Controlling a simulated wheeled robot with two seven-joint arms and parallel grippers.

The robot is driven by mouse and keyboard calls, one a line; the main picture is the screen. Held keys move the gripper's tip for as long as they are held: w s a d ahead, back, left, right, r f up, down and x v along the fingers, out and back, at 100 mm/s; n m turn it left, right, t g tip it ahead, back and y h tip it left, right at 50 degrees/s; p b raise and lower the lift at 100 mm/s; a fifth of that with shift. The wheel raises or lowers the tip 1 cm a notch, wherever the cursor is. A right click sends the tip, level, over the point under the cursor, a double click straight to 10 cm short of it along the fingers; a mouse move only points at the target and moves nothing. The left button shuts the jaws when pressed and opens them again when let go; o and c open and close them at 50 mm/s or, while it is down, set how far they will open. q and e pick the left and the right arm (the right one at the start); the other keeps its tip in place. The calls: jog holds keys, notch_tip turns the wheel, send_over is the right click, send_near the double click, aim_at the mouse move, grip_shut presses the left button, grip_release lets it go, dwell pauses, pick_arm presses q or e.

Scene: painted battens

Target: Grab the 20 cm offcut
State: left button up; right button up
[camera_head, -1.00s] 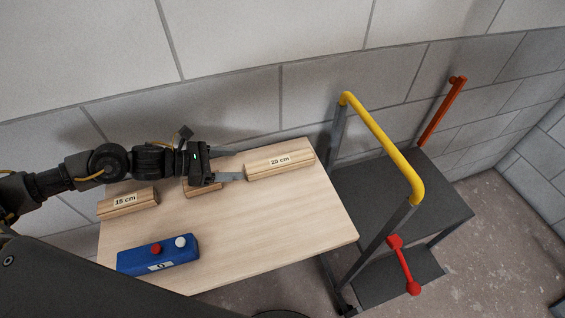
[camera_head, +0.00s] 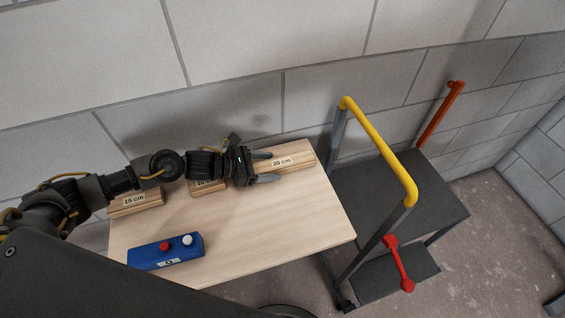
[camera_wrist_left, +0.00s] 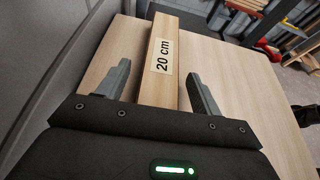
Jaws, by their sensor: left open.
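The 20 cm offcut (camera_head: 291,159) is a pale wooden batten with a printed label, lying at the back right of the wooden table. In the left wrist view the offcut (camera_wrist_left: 163,82) runs between the two fingers, with its far part reaching beyond the tips. My left gripper (camera_head: 268,166) is open, its fingers on either side of the offcut's left end. In the left wrist view the left gripper (camera_wrist_left: 160,84) shows a gap on each side of the wood. The gripper body hides the offcut's near end. My right gripper is not in view.
The 15 cm offcut (camera_head: 137,200) lies at the table's left, and another offcut (camera_head: 208,188) sits partly behind my gripper. A blue box (camera_head: 165,251) with red and white buttons stands in front. The table (camera_head: 285,225) is clear at front right. A dark step platform with a yellow rail (camera_head: 380,145) stands right.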

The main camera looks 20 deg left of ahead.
pick_arm(q)
jog(key=shift+c, duration=0.4)
jog(key=c, duration=1.1)
jog(key=shift+o, duration=0.2)
